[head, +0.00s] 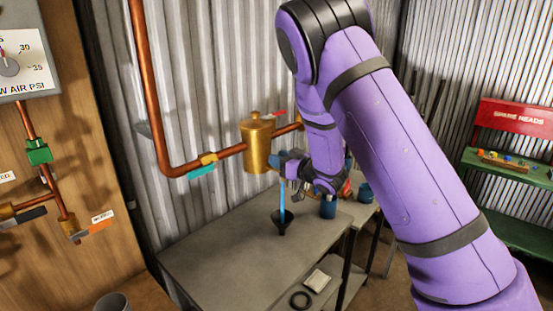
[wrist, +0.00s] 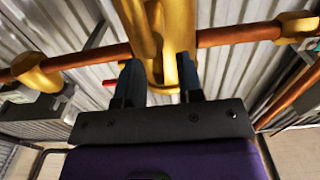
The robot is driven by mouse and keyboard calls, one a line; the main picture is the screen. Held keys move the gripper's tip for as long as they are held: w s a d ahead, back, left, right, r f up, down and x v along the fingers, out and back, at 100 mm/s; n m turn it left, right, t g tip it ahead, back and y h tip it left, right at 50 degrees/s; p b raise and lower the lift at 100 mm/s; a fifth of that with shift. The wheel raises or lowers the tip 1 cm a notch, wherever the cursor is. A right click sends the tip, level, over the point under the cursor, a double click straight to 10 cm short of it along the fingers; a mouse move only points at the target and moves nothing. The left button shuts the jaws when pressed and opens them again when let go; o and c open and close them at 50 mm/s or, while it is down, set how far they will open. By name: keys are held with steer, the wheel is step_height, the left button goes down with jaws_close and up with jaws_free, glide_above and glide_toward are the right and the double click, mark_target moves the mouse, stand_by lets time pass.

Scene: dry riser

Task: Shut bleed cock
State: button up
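A brass pot-shaped vessel (head: 257,145) sits in the copper pipe line in the head view. A blue stream of water (head: 282,195) falls below it into a black funnel (head: 284,222) on the bench. My gripper (head: 286,163) is at the vessel's lower right, above the stream. In the wrist view its two dark blue fingers (wrist: 159,78) stand apart on either side of brass fittings (wrist: 160,45); I cannot tell whether they touch. The bleed cock's handle is not clearly distinguishable; my gripper and arm hide part of that area.
A teal lever (head: 202,171) hangs on the copper pipe (head: 166,130) left of the vessel, and a red lever (head: 278,113) is above right. A grey bench (head: 215,265) lies below. A green shelf (head: 505,176) is at right.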

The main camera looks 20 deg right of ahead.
steer(key=shift+w+a, duration=0.35)
steer(key=shift+w, duration=0.2)
jaws_close()
